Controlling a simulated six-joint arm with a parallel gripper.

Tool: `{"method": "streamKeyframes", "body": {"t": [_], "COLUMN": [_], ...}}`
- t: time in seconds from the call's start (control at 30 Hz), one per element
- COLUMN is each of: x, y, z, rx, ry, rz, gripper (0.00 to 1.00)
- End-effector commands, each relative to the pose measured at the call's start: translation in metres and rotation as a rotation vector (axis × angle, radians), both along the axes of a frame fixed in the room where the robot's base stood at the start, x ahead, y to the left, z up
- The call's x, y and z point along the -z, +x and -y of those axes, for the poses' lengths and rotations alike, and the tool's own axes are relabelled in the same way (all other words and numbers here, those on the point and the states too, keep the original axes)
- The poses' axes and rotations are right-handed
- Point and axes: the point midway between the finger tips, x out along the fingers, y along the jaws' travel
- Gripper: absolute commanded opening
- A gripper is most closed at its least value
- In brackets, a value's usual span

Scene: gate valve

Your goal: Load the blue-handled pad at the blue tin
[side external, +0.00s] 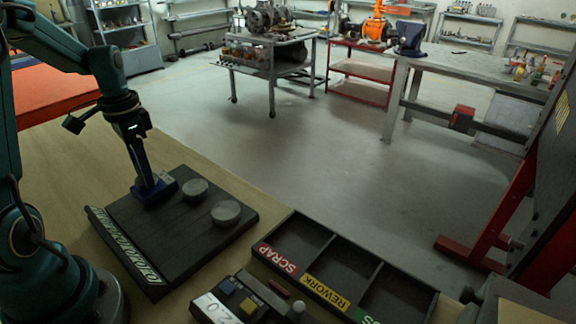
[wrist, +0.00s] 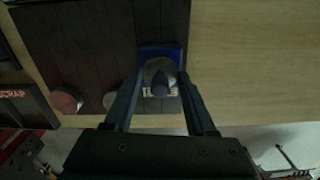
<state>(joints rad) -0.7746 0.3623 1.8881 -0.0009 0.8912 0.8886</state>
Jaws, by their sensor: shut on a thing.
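My gripper (side external: 146,178) points down over the left part of a dark slatted board (side external: 190,240). In the wrist view its two fingers (wrist: 162,78) are closed around the blue-handled pad, whose rounded grey body and dark blue handle (wrist: 161,84) show between them. Right below is a blue square-edged thing (wrist: 160,50), apparently the blue tin; it also shows in the side view (side external: 166,186). The pad is at or just over it; I cannot tell whether they touch. A pale lettered label beside the fingers is partly hidden.
Two round grey-topped tins (side external: 195,189) (side external: 227,212) stand on the board to the right of my gripper. A compartment tray marked SCRAP and REWORK (side external: 340,268) and a button box (side external: 240,300) are at the front.

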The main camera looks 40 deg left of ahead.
Motion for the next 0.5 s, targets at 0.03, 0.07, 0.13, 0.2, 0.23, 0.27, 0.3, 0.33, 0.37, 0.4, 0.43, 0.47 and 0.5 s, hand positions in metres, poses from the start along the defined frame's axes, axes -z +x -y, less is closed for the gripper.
{"method": "streamKeyframes", "body": {"t": [0.03,0.07,0.13,0.2,0.23,0.27,0.3,0.33,0.37,0.4,0.43,0.47,0.5], "x": [0.0007,0.0011,0.0019,0.0028,0.0032,0.0035,0.004,0.0044,0.0047,0.0052,0.0055,0.0059,0.0063], "y": [0.0,0.0,0.0,0.0001,0.0001,0.0001,0.0001,0.0001,0.0,0.0,0.0,0.0,0.0], "z": [0.0,0.0,0.0,-0.0001,-0.0001,-0.0001,0.0,0.0,0.0,0.0,0.0,0.0001,0.0001], "rx": [0.0,0.0,0.0,0.0,0.0,0.0,0.0,0.0,0.0,0.0,0.0,0.0,0.0], "ry": [0.0,0.0,0.0,0.0,0.0,0.0,0.0,0.0,-0.001,-0.001,-0.001,-0.001,-0.001], "rz": [0.0,0.0,0.0,0.0,0.0,0.0,0.0,0.0,0.0,0.0,-0.001,-0.001,-0.001], "gripper": [0.12,0.12,0.12,0.12,0.12,0.12,0.12,0.12,0.12,0.12,0.12,0.12,0.12]}}
